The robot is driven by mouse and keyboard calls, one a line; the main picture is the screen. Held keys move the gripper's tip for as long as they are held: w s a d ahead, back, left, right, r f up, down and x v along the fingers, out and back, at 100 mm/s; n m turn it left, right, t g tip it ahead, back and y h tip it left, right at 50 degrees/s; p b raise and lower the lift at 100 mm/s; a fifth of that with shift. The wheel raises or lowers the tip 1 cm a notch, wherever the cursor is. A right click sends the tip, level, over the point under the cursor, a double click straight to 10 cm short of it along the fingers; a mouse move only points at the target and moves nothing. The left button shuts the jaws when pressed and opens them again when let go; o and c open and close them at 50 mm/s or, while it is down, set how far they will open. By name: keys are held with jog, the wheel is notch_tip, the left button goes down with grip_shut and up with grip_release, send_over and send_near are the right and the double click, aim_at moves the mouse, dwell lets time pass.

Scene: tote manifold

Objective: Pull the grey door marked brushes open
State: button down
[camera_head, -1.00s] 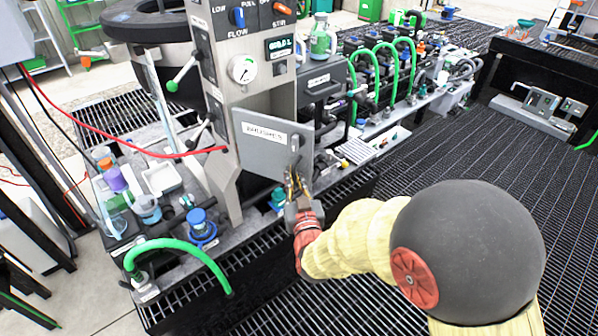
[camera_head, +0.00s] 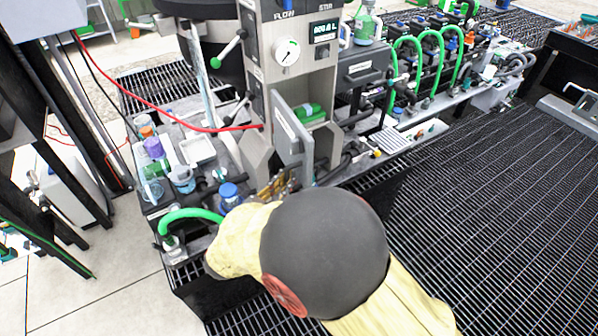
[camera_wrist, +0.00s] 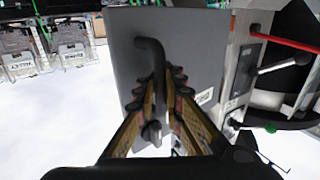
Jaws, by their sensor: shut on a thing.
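The grey door (camera_head: 293,138) stands swung out from the metal column and shows nearly edge-on in the head view. Its white label is too slanted to read. In the wrist view the door (camera_wrist: 195,45) fills the middle as a flat grey panel with a dark bent handle (camera_wrist: 150,52). My gripper (camera_wrist: 160,92) is shut on the handle, one brass-coloured finger on each side. In the head view my gripper (camera_head: 272,188) shows only in part in front of the door, and my arm hides the rest.
Behind the door an open compartment holds a green object (camera_head: 308,113). A blue-capped bottle (camera_head: 230,194) and a green hose (camera_head: 190,214) stand close to my arm on the left. A red hose (camera_head: 190,122) crosses the bench. Grated floor (camera_head: 470,190) lies clear at the right.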

jog(key=shift+s+a+f+m+g+h, duration=0.1)
jog(key=shift+s+a+m+g+h, duration=0.1)
jog(key=shift+a+h, duration=0.15)
jog(key=shift+s+a+f+m+g+h, duration=0.1)
jog(key=shift+a+m+h, duration=0.15)
jog(key=shift+a, duration=0.1)
jog(key=c, duration=2.2)
grip_release()
jog(key=shift+s+r, duration=0.1)
jog(key=shift+s, duration=0.05)
jog(key=shift+o, duration=1.2)
jog(key=shift+a, duration=0.1)
jog(key=shift+r, duration=0.1)
jog(key=v, duration=1.1)
jog(key=shift+s+a, duration=0.2)
jog(key=shift+s, duration=0.15)
